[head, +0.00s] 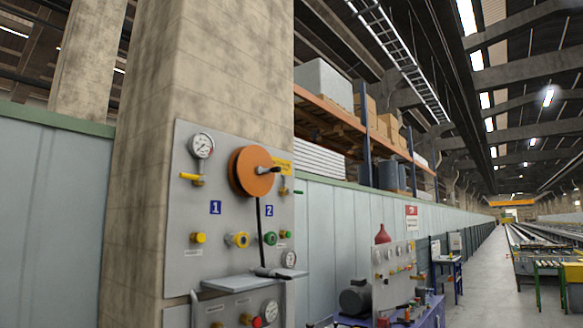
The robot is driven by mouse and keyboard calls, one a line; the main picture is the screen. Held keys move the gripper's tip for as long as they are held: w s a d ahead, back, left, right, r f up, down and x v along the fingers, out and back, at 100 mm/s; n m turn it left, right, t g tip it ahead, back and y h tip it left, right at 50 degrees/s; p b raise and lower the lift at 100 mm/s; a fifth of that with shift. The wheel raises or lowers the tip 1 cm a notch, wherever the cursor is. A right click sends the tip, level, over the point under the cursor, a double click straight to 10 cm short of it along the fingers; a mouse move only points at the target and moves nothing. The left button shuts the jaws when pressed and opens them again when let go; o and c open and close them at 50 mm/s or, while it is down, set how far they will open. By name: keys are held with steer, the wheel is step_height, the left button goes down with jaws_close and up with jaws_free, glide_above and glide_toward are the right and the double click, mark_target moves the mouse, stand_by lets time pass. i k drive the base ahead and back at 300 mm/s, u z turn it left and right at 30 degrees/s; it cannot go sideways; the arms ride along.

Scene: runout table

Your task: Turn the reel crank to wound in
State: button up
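The orange reel (253,171) is mounted on a grey panel (218,268) fixed to a concrete pillar. A dark crank with a knob (277,170) sticks out from the reel's face toward the right. A black strap or hose (258,225) hangs from the reel down to a small shelf. A yellow label (279,163) is partly hidden behind the reel. The reel's marking for wound in cannot be read. My gripper is not in view.
Gauges (201,146), coloured knobs (237,239) and blue number signs (216,207) surround the reel. A grey shelf (228,283) juts out below. A blue bench (432,313) with a motor (356,297) stands to the right; an aisle floor (489,285) lies open beyond.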

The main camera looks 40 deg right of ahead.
mark_target(259, 169)
steer(key=z, duration=1.05)
steer(key=i, duration=0.1)
steer(key=u, duration=0.2)
